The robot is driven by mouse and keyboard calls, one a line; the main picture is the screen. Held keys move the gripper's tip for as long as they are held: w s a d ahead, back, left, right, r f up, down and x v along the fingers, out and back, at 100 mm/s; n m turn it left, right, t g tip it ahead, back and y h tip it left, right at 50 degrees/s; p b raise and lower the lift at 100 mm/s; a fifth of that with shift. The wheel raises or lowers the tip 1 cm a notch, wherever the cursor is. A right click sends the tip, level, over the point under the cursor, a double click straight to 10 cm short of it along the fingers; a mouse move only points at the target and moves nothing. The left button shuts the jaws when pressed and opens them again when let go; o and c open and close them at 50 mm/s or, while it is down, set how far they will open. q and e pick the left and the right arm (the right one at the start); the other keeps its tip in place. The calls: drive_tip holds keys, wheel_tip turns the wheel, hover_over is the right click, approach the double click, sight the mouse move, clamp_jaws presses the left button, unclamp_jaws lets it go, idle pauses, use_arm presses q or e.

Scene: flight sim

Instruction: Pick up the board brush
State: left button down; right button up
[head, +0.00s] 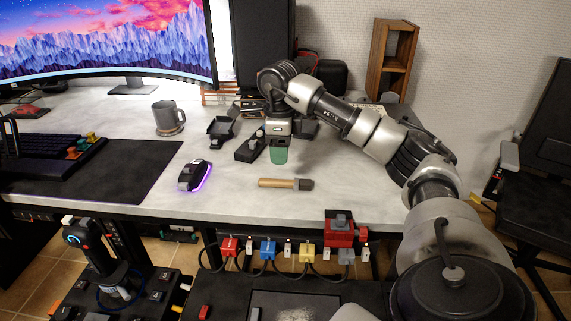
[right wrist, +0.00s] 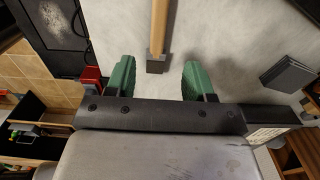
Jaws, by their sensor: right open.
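The board brush (head: 285,184) lies flat on the grey desk near its front edge. It has a light wooden handle pointing left and a dark block end at right. My right gripper (head: 279,156) has green fingers pointing down and shows just above and left of the brush's middle in the head view. In the right wrist view, the open fingers (right wrist: 158,78) are spread on either side of the line of the brush (right wrist: 159,25), with its dark end nearest and nothing between them held. My left gripper is not in view.
A black mouse (head: 194,175) with a purple glow lies left of the brush. Coloured plugs (head: 267,249) line the strip below the desk's front edge. The desk around the brush is clear.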

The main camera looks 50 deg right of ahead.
sight(279, 181)
wheel_tip(279, 181, down, 3)
drive_tip(key=shift+s+a+r, duration=0.1)
drive_tip(key=shift+s+r, duration=0.05)
drive_tip(key=shift+f+b, duration=0.35)
drive_tip(key=shift+f, duration=0.25)
drive_tip(key=shift+w+a+f+b, duration=0.1)
drive_tip(key=shift+f+b, duration=0.2)
drive_tip(key=shift+f, duration=0.9)
drive_tip(key=shift+w+a+f+b, duration=0.1)
drive_tip(key=shift+f+b, duration=0.15)
drive_tip(key=shift+f, duration=0.9)
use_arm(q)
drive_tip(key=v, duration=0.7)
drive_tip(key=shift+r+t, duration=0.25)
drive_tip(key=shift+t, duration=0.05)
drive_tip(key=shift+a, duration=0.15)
use_arm(e)
clamp_jaws()
